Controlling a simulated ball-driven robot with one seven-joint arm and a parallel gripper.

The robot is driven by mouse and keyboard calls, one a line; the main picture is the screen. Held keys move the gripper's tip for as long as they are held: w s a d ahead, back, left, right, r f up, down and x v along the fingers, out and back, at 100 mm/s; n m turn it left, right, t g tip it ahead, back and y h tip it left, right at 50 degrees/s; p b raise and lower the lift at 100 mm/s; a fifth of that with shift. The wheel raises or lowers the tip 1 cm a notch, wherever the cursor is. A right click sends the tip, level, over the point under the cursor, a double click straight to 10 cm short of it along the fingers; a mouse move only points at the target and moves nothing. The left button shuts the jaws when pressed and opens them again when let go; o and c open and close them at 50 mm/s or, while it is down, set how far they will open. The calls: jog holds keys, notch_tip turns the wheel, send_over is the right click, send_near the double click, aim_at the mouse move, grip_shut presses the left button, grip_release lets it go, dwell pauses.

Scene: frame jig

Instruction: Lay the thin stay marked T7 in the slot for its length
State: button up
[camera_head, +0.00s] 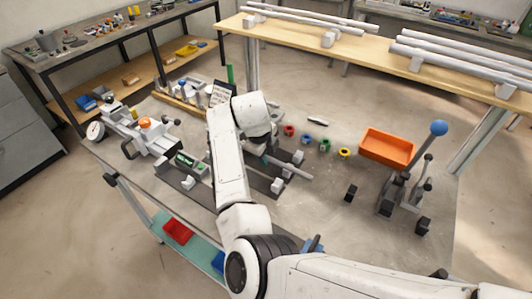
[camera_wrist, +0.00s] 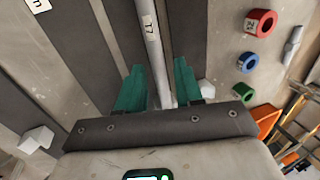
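The thin stay marked T7 (camera_wrist: 149,38) is a pale grey rod with a white label. In the wrist view it runs from the top edge down between the two teal fingers of my gripper (camera_wrist: 160,75). The fingers stand apart, with a narrow gap showing on each side of the rod, so they look open around it. Whether the rod rests on something below is hard to tell. In the head view one end of the stay (camera_head: 296,171) sticks out to the right of my arm, near pale blocks. My arm hides most of my gripper and the slots there.
Dark strips (camera_wrist: 78,50) run along the bench, with a white block (camera_wrist: 37,138) beside them. Red (camera_wrist: 260,22), blue (camera_wrist: 248,61) and green (camera_wrist: 243,91) rings lie right. An orange bin (camera_head: 387,148) and a lever stand (camera_head: 388,203) are further right.

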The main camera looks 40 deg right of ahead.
jog(key=shift+o, duration=0.7)
jog(key=w+b+v, duration=0.1)
jog(key=v, duration=0.9)
jog(key=shift+s+a+r+b, duration=0.15)
jog(key=shift+s+r+b, duration=0.25)
jog(key=shift+s, duration=0.1)
